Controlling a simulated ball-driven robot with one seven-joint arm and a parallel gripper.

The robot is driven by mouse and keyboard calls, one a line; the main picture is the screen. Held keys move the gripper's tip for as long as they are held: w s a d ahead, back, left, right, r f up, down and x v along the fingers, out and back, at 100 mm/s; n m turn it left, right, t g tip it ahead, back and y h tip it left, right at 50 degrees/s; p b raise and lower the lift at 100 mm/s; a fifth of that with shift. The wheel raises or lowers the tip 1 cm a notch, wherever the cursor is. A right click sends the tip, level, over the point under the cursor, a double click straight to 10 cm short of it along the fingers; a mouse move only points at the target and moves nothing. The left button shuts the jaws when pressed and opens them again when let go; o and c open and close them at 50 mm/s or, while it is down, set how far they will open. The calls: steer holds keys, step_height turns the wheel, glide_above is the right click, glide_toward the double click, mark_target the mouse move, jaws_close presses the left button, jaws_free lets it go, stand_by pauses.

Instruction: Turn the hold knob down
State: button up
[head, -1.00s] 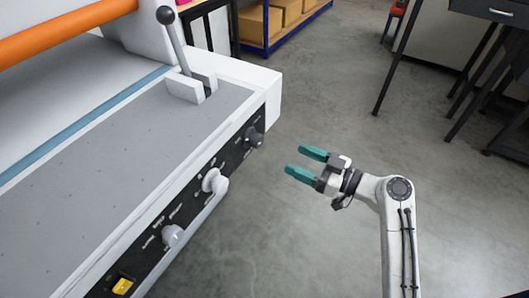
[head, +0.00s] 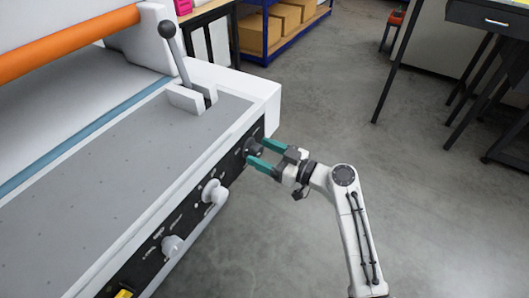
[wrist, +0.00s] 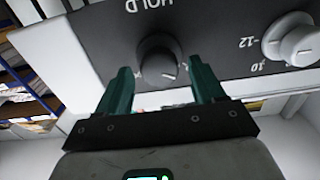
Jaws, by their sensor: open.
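The hold knob (wrist: 160,66) is a dark round knob with a pale pointer mark, on the machine's black front panel, below the upside-down word HOLD in the wrist view. In the head view the hold knob (head: 254,147) is the farthest knob along the panel. My gripper (head: 263,154) has teal fingers and is open at this knob. In the wrist view my gripper (wrist: 160,88) has one finger on each side of the knob, with a gap visible on both sides. I cannot tell how deep the fingertips reach around it.
A light grey knob (wrist: 291,40) sits beside the hold knob; it also shows in the head view (head: 214,191). Another grey knob (head: 172,245) and a grey rail are nearer. A lever (head: 174,55) stands on top of the machine.

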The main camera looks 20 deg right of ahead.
steer(key=c, duration=1)
